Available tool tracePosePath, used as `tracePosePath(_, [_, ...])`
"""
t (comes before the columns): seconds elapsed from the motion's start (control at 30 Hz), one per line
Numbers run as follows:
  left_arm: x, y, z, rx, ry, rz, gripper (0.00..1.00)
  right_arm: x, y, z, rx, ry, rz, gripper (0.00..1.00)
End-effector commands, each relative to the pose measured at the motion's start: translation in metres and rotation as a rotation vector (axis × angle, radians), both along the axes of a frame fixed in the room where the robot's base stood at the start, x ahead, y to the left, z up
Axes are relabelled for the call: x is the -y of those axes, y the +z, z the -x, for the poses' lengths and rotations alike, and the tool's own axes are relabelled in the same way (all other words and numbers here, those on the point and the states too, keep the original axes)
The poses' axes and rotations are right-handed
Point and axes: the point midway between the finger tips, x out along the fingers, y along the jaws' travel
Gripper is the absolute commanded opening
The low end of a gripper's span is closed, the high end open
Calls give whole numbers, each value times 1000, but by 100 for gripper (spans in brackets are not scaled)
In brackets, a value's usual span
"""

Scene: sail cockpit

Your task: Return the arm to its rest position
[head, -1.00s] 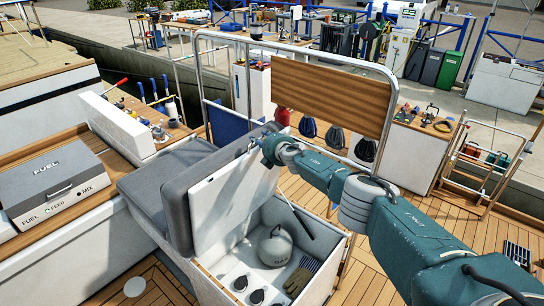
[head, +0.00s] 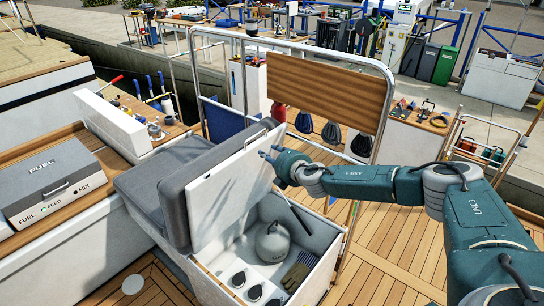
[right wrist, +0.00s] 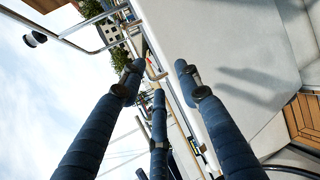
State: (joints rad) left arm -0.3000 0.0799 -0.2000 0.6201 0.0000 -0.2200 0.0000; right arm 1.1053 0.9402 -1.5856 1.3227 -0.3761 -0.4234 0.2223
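My right arm (head: 370,182) comes in from the right and reaches across above the open locker. Its right gripper (head: 266,154) is just right of the raised white lid (head: 228,184), near the lid's handle (head: 258,138). In the right wrist view the three blue fingers of the right gripper (right wrist: 158,72) stand spread with nothing between them, and the pale lid panel (right wrist: 235,60) is beside them. The fingers' shadow falls on the panel. My left gripper is not in view.
The open locker (head: 330,264) holds a grey round container (head: 272,243), gloves (head: 296,277) and several dark round items. A steel rail frame (head: 388,120) with a wooden board (head: 327,95) stands behind. Grey cushions (head: 150,190) lie left. Teak deck (head: 400,245) is bare at right.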

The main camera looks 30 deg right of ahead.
Motion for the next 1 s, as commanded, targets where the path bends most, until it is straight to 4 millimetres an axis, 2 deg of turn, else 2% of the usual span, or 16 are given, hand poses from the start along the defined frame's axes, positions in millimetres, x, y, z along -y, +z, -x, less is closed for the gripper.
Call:
tracePosePath(0.17, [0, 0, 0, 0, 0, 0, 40, 0, 2, 8, 2, -1, 0, 33])
tracePosePath(0.63, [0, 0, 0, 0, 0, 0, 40, 0, 2, 8, 3, -1, 0, 33])
tracePosePath(0.7, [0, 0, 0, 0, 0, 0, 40, -5, -1, 9, 1, 2, -7, 33])
tracePosePath(0.77, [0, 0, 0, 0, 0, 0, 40, -19, -7, 12, -5, 9, -26, 33])
tracePosePath(0.87, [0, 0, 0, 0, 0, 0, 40, -61, -26, 24, -23, 18, -94, 33])
tracePosePath(0.97, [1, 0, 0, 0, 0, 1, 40, -123, -52, 49, -59, 17, -211, 33])
tracePosePath(1.0, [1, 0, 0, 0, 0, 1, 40, -150, -62, 63, -78, 9, -269, 33])
